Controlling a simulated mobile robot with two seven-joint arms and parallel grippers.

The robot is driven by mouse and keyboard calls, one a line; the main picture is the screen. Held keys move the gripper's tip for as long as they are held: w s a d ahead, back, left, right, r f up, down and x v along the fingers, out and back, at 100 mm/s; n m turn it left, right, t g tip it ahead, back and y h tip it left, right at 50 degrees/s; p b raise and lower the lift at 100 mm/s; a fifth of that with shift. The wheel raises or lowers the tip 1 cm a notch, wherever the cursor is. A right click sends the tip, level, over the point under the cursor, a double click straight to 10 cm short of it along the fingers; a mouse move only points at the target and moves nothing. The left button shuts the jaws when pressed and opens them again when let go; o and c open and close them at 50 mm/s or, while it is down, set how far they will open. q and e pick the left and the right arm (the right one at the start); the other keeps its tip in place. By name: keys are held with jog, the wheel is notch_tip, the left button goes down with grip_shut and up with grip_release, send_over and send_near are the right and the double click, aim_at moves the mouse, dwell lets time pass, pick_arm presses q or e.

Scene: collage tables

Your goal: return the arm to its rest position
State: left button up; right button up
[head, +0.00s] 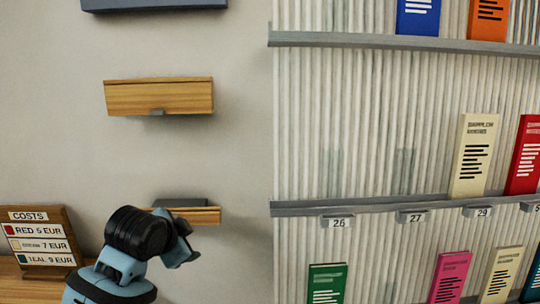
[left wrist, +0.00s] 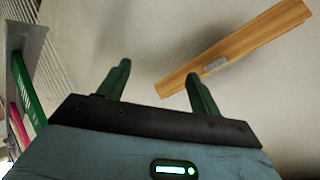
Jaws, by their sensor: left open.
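My left arm rises from the lower left of the head view, with a black joint and blue-grey links. Its left gripper (head: 184,252) shows only in part, in front of the plain wall and below a small wooden shelf. In the left wrist view the two dark green fingers of the left gripper (left wrist: 158,74) stand wide apart with nothing between them. A wooden shelf (left wrist: 236,50) lies tilted beyond the fingers, apart from them. My right gripper is in neither view.
A wooden shelf (head: 158,97) and a lower one (head: 207,215) are on the wall. A costs sign (head: 42,238) stands at the left. On the right, a ribbed rack with grey ledges (head: 400,207) holds several coloured booklets, including a cream one (head: 474,155).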

pick_arm(q)
jog(key=s+a+f+n+g, duration=0.1)
jog(key=s+f+n+g, duration=0.25)
jog(key=s+f, duration=1.5)
jog(key=s+a+f+n+g, duration=0.1)
jog(key=s+f+n+g, duration=0.3)
jog(key=s, duration=0.7)
jog(key=s+a+f+n, duration=0.2)
jog(key=s+f, duration=0.3)
jog(key=s, duration=0.7)
jog(key=w+d+f+t, duration=0.2)
jog(key=w+f+t, duration=0.4)
jog(key=f, duration=0.4)
jog(key=shift+w+d+m+t+h, duration=0.35)
jog(key=shift+t+h, duration=0.05)
jog(key=shift+t, duration=0.35)
